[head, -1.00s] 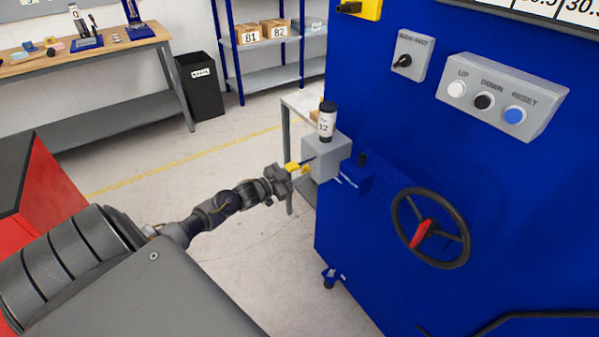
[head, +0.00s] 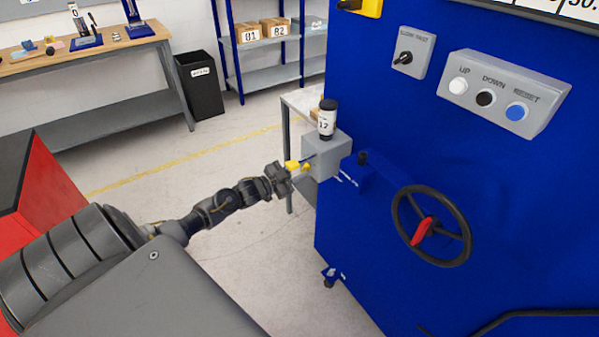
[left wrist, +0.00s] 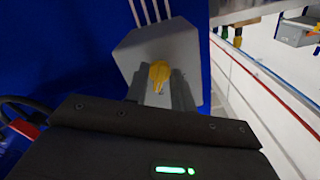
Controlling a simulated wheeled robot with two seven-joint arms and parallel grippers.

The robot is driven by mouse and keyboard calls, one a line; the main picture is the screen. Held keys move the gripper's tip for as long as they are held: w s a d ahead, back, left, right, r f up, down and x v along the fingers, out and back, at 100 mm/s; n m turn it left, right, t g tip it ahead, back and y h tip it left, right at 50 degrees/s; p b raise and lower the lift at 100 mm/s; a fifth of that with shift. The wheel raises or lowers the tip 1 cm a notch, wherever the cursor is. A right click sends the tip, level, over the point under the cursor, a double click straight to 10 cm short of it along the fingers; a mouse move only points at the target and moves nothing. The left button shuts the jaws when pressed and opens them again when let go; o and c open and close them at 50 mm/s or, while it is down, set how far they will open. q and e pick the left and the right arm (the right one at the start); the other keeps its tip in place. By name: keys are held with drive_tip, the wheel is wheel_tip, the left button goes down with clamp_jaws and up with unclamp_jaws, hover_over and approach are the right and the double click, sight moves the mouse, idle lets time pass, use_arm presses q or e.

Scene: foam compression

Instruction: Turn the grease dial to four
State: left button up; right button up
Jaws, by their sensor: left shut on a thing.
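The grease unit is a grey box (head: 327,158) on the left side of the blue machine, with a black-capped cartridge (head: 327,120) labelled 12 on top. A yellow dial (left wrist: 158,76) sits on the box's face in the left wrist view. My left gripper (left wrist: 160,92) is shut on the yellow dial, one finger on each side. In the head view the left gripper (head: 292,168) meets the box's left face, where yellow shows. The dial's numbers cannot be read. My right gripper is not in view.
The blue machine (head: 390,120) fills the right side, with a black handwheel (head: 431,226), a grey button panel (head: 503,92) and a selector switch box (head: 412,54). A small table (head: 300,103) stands behind the grease box. A black bin (head: 200,86) and shelves (head: 270,75) stand farther back.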

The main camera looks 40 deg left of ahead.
use_arm(q)
drive_tip(key=m+b, duration=0.1)
drive_tip(key=m, duration=0.4)
drive_tip(key=shift+m+b, duration=0.3)
drive_tip(key=shift+b, duration=0.1)
drive_tip(key=shift+m, duration=0.3)
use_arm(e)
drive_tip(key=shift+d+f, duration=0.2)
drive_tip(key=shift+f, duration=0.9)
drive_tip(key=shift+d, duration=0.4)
